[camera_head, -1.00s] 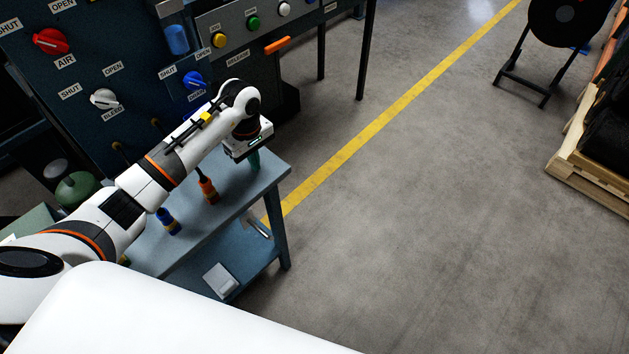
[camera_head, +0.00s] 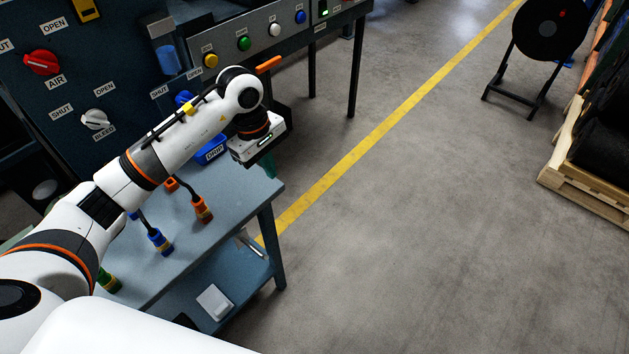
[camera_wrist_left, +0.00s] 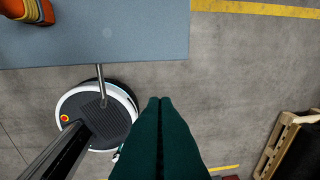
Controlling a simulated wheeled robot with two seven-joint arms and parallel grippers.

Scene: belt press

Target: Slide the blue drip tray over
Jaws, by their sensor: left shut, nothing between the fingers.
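The blue drip tray (camera_head: 211,152), with a label reading DRIP, sits at the far edge of the small blue-grey bench (camera_head: 225,215) in the head view. My left forearm and wrist hide part of it. My left gripper (camera_head: 268,169) is to the right of the tray and apart from it, near the bench's far right corner, with dark green fingers pointing down. In the left wrist view its fingers (camera_wrist_left: 160,100) are together and empty, over bare floor beside the bench edge. The tray does not show in that view. My right gripper is not in view.
The control panel with a red AIR knob (camera_head: 41,62) is behind. An orange lever (camera_head: 268,64) sticks out near my wrist. Open floor lies right.

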